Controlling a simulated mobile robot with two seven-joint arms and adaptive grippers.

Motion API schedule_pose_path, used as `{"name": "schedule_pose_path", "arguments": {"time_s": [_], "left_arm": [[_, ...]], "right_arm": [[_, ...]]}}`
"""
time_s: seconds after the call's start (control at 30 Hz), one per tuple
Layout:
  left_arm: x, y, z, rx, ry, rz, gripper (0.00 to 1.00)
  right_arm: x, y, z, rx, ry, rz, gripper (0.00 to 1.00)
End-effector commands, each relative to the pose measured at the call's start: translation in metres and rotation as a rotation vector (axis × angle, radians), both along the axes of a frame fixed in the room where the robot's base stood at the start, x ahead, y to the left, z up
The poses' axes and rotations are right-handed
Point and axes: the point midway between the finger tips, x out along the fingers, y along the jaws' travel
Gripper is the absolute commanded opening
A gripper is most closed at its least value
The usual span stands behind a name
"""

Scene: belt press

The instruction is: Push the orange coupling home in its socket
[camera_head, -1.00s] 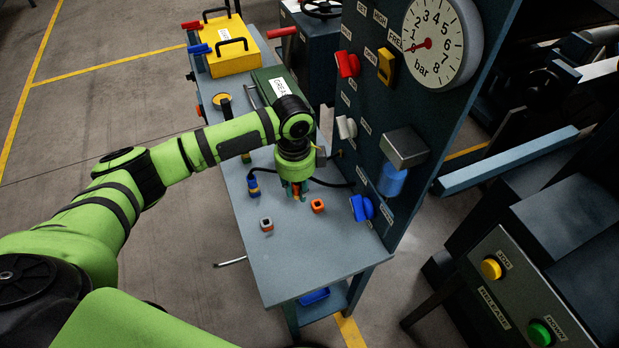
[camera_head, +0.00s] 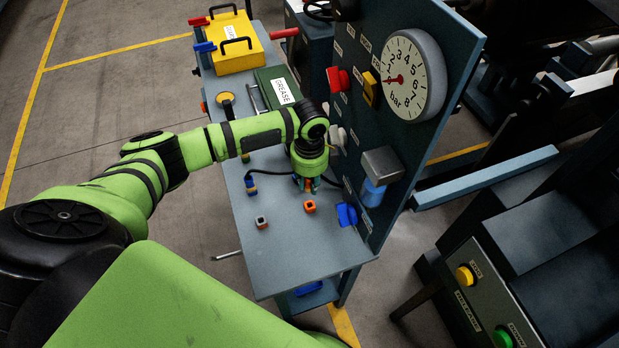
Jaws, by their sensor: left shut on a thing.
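My left gripper (camera_head: 309,186) points down over the workbench (camera_head: 290,262) and is shut on the orange coupling (camera_head: 308,184), which is mostly hidden between its fingers. An orange square socket (camera_head: 309,206) sits on the bench just below the fingertips in the picture. The coupling looks apart from the socket, but I cannot tell the height between them. My right gripper is not in view.
A grey socket (camera_head: 261,222) and a blue coupling (camera_head: 251,185) on a black cable stand to the left. The bench front is clear.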

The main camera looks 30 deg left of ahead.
Motion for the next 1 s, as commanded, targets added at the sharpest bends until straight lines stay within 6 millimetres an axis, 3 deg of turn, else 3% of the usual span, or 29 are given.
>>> {"name": "schedule_pose_path", "arguments": {"time_s": [0.5, 1.0], "left_arm": [[0.000, 0.000, -0.054, 0.000, 0.002, 0.001, 0.00], [0.000, 0.000, -0.068, 0.000, 0.000, 0.000, 0.00]], "right_arm": [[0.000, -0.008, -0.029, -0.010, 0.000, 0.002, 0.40], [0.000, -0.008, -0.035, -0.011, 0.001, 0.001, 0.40]]}}
